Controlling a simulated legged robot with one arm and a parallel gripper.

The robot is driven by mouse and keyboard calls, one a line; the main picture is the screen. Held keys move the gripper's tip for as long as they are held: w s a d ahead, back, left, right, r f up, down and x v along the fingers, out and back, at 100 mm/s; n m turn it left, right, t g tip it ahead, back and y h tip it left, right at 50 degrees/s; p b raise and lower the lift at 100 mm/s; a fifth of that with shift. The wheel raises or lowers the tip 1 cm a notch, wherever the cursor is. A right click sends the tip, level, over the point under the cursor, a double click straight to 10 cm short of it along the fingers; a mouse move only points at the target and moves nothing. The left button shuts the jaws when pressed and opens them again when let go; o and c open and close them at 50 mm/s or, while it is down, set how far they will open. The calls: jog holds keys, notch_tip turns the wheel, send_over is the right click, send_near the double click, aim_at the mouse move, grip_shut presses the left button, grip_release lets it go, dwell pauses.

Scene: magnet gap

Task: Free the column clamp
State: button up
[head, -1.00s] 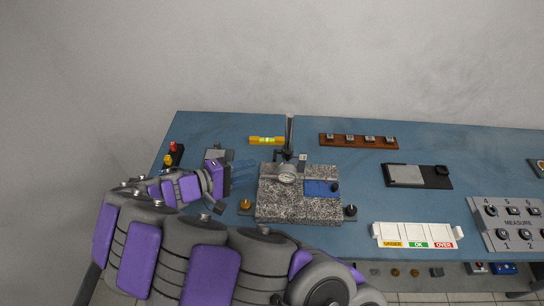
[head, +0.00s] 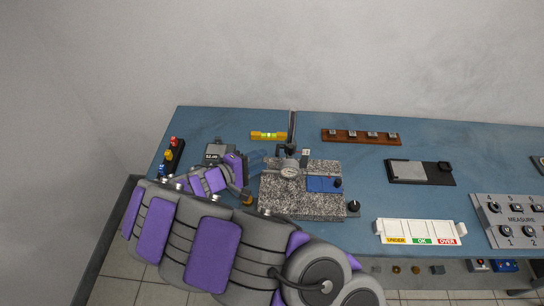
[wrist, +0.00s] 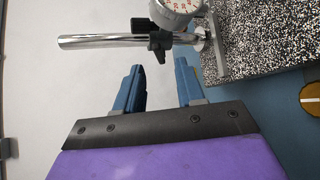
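The chrome column (head: 292,125) stands upright at the back of the speckled granite stand (head: 300,205). In the wrist view the column (wrist: 95,41) lies sideways across the top. The black column clamp (wrist: 153,38), with its knob, sits around it. The dial gauge (wrist: 177,8) is beside the clamp; the gauge (head: 289,171) also shows in the head view. My gripper (wrist: 160,66) has two blue fingers spread apart with nothing between them. The clamp lies just beyond the fingertips, apart from them. In the head view my gripper (head: 261,159) is left of the column.
A yellow level (head: 268,135) lies behind the stand. A grey display box (head: 215,153) and coloured knobs (head: 170,155) are at left. A brown rack (head: 360,137), a white sorting tray (head: 420,233) and a MEASURE button panel (head: 515,223) are at right.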

jog(key=x, duration=0.5)
jog(key=shift+w+d+b, duration=0.1)
jog(key=shift+d+b, duration=0.3)
jog(key=shift+d, duration=0.05)
jog(key=shift+a, duration=0.1)
jog(key=shift+a, duration=0.1)
jog(key=shift+c, duration=1)
grip_shut()
